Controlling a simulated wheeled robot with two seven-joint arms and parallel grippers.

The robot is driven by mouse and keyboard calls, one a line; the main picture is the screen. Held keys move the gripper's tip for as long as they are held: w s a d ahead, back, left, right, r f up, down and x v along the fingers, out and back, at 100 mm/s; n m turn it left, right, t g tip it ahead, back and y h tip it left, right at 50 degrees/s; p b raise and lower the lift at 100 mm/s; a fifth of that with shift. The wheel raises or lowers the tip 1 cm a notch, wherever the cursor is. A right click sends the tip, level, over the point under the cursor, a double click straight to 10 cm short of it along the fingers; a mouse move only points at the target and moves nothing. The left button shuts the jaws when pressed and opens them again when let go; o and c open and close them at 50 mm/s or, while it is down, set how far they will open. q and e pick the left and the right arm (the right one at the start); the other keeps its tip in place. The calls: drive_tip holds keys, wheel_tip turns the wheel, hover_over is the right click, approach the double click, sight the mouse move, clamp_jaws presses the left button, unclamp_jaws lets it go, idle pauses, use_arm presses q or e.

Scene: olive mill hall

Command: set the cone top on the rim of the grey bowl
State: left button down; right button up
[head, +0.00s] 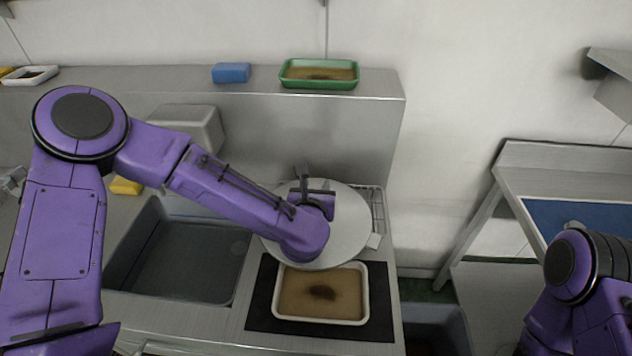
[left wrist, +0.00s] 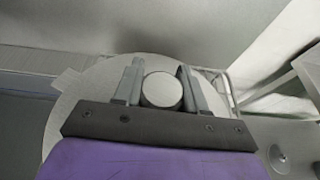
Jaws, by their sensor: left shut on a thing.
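The cone top (head: 347,222) is a wide, pale grey disc in the middle of the head view, partly covered by my left forearm and wrist. My left gripper (head: 305,186) is above its middle. In the left wrist view the disc (left wrist: 82,108) spreads out beneath the gripper, and its round knob (left wrist: 162,91) sits between the two fingers. My left gripper (left wrist: 160,84) is shut on this knob. I cannot make out the grey bowl; the disc hides what is beneath it, so I cannot tell whether it rests on anything. My right gripper is outside the frames.
A white tray (head: 280,316) with brown contents lies on a black mat (head: 262,289) just in front of the disc. A grey sink (head: 185,262) is to the left, a wire rack (head: 377,204) behind right. A green tray (head: 320,84) and blue block (head: 231,73) stand on the back ledge.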

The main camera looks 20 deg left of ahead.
use_arm(q)
drive_tip(key=shift+r, duration=0.15)
drive_tip(key=c, duration=1)
unclamp_jaws()
drive_tip(key=shift+f, duration=0.25)
drive_tip(key=o, duration=0.4)
drive_tip(key=shift+s, duration=0.1)
drive_tip(key=shift+c, duration=0.2)
drive_tip(key=shift+r, duration=0.1)
